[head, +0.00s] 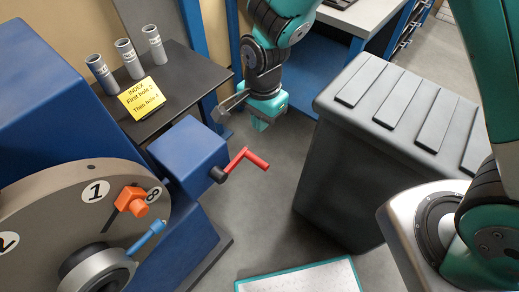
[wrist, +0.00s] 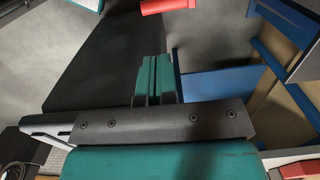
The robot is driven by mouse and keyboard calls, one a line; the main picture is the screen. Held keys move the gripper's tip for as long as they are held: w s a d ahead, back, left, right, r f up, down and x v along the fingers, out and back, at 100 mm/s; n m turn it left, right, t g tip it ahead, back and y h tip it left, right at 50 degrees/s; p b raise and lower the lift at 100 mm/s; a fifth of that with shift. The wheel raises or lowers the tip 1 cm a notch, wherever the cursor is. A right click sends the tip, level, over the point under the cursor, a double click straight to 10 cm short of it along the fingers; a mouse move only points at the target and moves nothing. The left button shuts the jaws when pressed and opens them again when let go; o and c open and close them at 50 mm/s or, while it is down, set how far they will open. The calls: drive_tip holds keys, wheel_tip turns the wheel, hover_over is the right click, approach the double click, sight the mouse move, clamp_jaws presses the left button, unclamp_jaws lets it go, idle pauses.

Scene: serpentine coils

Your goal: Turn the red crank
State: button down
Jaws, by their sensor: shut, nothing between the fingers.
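The red crank (head: 246,163) is on the right side of a blue block on the machine, in the head view. Its arm and its handle are red, and its hub is black. In the wrist view a red bar, seemingly the crank's handle (wrist: 167,5), is cut off by the top edge. My gripper (head: 261,122) hangs above and slightly right of the crank in the head view, apart from it. In the wrist view my gripper's teal fingers (wrist: 153,65) are together with nothing between them.
An orange pointer (head: 133,200) and a blue-handled lever (head: 147,238) are on the numbered dial (head: 55,205). A black shelf (head: 180,75) holds three grey tubes and a yellow note (head: 141,97). A dark grey ribbed box (head: 350,150) stands right of the crank. Bare floor lies between.

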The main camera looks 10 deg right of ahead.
sight(258, 159)
drive_tip(key=f, duration=0.4)
drive_tip(key=f+p, duration=0.1)
drive_tip(key=f, duration=0.8)
drive_tip(key=shift+s+a+f+p, duration=0.1)
drive_tip(key=shift+s+a+p, duration=0.1)
drive_tip(key=shift+a+p, duration=0.15)
